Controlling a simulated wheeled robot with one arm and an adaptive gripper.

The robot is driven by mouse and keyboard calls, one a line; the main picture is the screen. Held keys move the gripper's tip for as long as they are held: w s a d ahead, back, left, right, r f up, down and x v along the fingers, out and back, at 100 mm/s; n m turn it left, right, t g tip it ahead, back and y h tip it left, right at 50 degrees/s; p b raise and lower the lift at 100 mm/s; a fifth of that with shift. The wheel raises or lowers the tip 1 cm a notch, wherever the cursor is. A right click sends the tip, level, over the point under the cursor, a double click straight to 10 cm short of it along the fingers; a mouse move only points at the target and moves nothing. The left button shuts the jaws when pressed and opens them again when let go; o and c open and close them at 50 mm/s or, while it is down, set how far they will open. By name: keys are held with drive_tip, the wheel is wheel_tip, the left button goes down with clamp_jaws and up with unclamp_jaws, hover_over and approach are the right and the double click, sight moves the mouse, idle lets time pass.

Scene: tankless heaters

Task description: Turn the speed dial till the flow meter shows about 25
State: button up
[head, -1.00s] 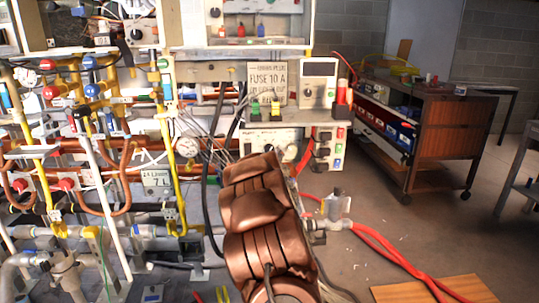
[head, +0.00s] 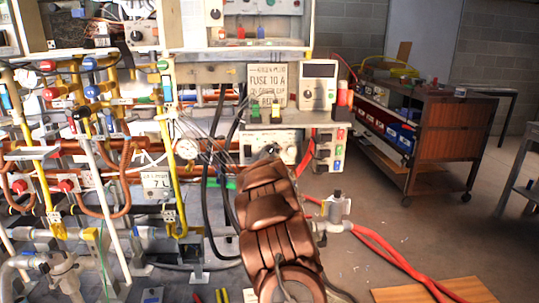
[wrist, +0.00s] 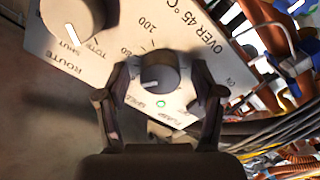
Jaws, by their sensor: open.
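The speed dial (wrist: 158,72), a dark round knob with a white pointer line toward the lower left, sits on a pale panel in the wrist view, marked "PUMP SPEED" below. In the head view my arm hides the gripper in front of the pale control panel (head: 257,137). A small white display box (head: 157,185), apparently the flow meter, seems to read about 7; its print is tiny.
A larger ROUTE knob (wrist: 72,14) is close left of the dial. Wire bundles (wrist: 275,125) run at the right. Pipes and a round gauge (head: 187,148) stand left of my arm. A wheeled cart (head: 445,135) and open floor are at the right.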

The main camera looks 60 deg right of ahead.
drive_tip(key=shift+c, duration=0.4)
drive_tip(key=c, duration=1.1)
drive_tip(key=shift+o, duration=0.2)
drive_tip(key=shift+r, duration=0.1)
drive_tip(key=shift+m+p, duration=0.35)
drive_tip(key=shift+m, duration=0.25)
drive_tip(key=o, duration=1.1)
drive_tip(key=shift+o, duration=0.2)
drive_tip(key=v, duration=1.2)
drive_tip(key=shift+s, duration=0.15)
